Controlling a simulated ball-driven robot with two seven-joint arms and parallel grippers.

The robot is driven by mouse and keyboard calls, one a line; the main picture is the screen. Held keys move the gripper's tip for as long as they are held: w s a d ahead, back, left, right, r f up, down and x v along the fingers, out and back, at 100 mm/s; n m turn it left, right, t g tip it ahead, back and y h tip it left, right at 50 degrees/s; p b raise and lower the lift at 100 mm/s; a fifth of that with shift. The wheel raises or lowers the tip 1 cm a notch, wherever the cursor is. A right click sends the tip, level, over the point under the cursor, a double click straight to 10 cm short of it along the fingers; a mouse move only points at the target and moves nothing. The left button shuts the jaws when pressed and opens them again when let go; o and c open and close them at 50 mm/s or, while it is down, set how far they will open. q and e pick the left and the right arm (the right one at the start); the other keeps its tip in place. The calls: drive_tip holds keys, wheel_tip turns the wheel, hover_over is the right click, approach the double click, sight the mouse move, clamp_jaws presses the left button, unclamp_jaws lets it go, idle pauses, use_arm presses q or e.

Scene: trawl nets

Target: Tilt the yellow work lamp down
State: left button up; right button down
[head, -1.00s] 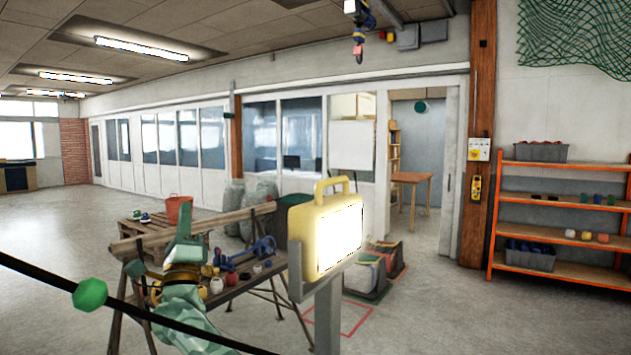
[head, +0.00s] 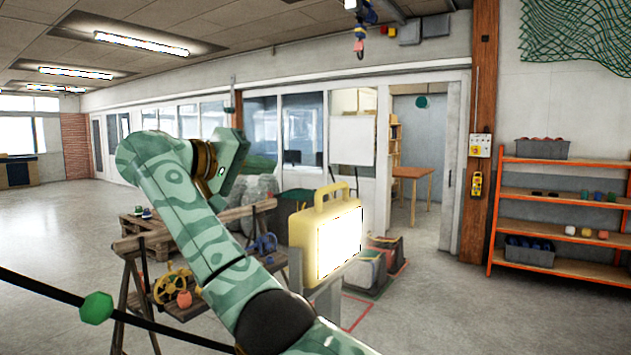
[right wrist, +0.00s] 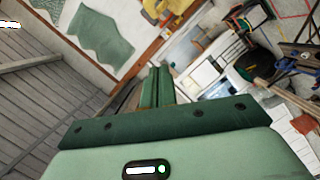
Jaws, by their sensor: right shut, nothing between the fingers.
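The yellow work lamp (head: 303,235) stands in the middle of the head view on a grey stand (head: 296,272). It has a boxy body, a top handle and a bright lit face turned to the right. The body looks about upright. My right arm reaches up from the bottom, left of the lamp and partly in front of its stand. My right gripper (head: 266,166) is above and left of the lamp, apart from it in the picture. In the right wrist view its green fingers (right wrist: 157,85) are together and empty. My left gripper is out of view.
A wooden trestle bench (head: 150,240) with gear, including a yellow wheel (head: 172,285), stands behind my arm. A black line with a green knob (head: 96,306) crosses the lower left. An orange shelf (head: 560,196) is at the right. Floor before it is clear.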

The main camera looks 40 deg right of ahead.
drive_tip(key=d+f+p, duration=0.1)
drive_tip(key=d, duration=0.2)
drive_tip(key=s+d+f, duration=0.1)
drive_tip(key=d, duration=0.3)
drive_tip(key=d+f+p, duration=0.1)
drive_tip(key=d, duration=0.2)
drive_tip(key=shift+s+d+p, duration=0.2)
drive_tip(key=shift+d+p, duration=0.15)
drive_tip(key=shift+s+d+f, duration=0.15)
drive_tip(key=shift+s+f, duration=0.2)
drive_tip(key=shift+s, duration=0.2)
